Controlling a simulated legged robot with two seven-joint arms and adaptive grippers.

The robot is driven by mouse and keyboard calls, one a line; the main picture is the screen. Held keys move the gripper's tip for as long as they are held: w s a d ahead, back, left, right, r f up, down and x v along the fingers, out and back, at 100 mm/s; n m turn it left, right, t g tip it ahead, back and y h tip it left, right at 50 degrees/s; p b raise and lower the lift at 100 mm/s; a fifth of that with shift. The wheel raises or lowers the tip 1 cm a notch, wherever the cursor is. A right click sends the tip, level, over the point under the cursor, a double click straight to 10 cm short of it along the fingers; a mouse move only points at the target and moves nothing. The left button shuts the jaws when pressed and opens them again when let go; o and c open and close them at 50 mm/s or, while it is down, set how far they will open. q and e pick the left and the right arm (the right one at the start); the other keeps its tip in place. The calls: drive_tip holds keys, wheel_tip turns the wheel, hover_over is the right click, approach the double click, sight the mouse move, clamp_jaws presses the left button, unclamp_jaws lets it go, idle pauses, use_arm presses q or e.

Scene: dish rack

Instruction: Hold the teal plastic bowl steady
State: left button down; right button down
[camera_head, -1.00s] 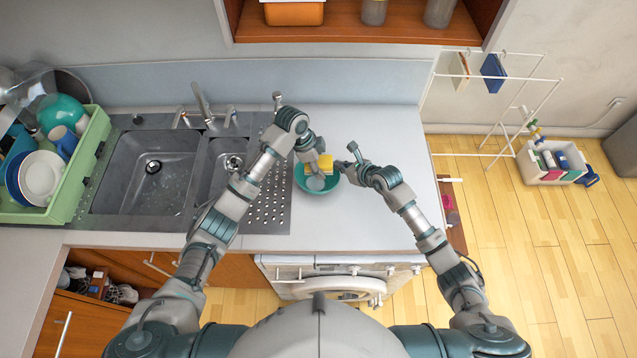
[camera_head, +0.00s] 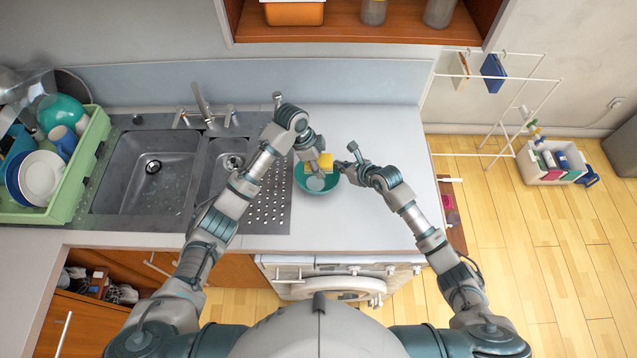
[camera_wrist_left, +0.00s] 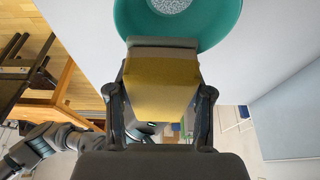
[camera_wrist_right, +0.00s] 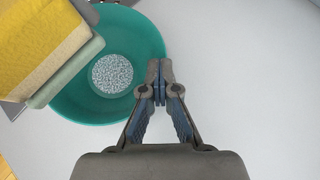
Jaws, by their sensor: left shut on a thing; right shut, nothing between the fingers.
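The teal plastic bowl (camera_head: 331,183) stands upright on the counter right of the sink. A speckled pale patch (camera_wrist_right: 112,74) shows on its inside bottom. My left gripper (camera_head: 318,164) is shut on a yellow sponge (camera_head: 326,160) and holds it over the bowl's far side. The sponge (camera_wrist_left: 160,88) fills the jaws in the left wrist view and hides part of the bowl (camera_wrist_left: 220,18). My right gripper (camera_head: 345,165) is at the bowl's right rim. Its fingertips (camera_wrist_right: 160,82) are together with nothing between them; I cannot tell whether they touch the rim.
The double sink (camera_head: 150,168) and the green dish rack (camera_head: 85,165) with plates and cups are to the left. The counter (camera_head: 385,225) is clear right of and in front of the bowl. An open wooden shelf (camera_head: 345,30) hangs above the back.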

sight(322, 155)
use_arm(q)
drive_tip(key=shift+r, duration=0.4)
drive_tip(key=shift+w+r, duration=0.1)
drive_tip(key=shift+r, duration=1.55)
drive_tip(key=shift+w+r, duration=0.55)
drive_tip(key=shift+w, duration=0.15)
wheel_tip(322, 155, up, 12)
idle(3.2)
